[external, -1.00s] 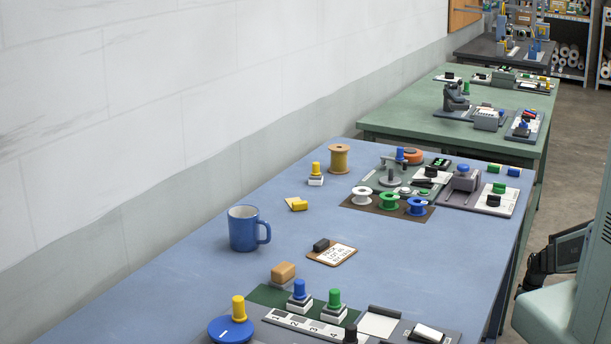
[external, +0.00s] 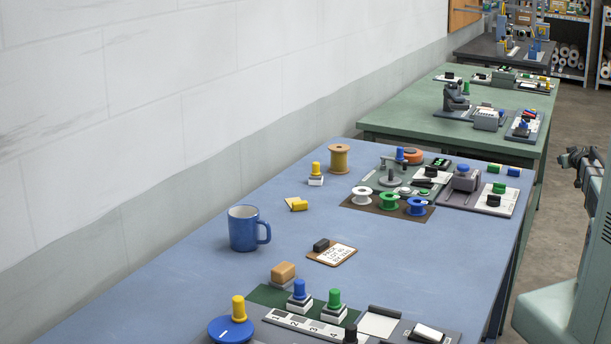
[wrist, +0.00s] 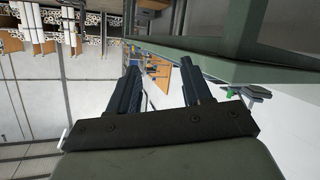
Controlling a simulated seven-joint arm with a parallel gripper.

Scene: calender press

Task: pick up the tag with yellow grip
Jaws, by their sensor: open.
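A small yellow tag with a yellow grip (external: 297,204) lies on the blue table, left of the brown mat and behind the blue mug. It looks flat, with its grip at the right end. My gripper (wrist: 160,68) is open and empty in the wrist view, its two dark fingers apart. In the external view my gripper (external: 578,158) is at the right edge, off the table and far from the tag. I cannot make out the tag in the wrist view.
A blue mug (external: 243,230) stands near the tag. A yellow-handled white block (external: 316,174) and a wooden spool (external: 339,158) stand behind it. A clipboard (external: 332,254) lies to the front right. Bare blue tabletop surrounds the tag.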

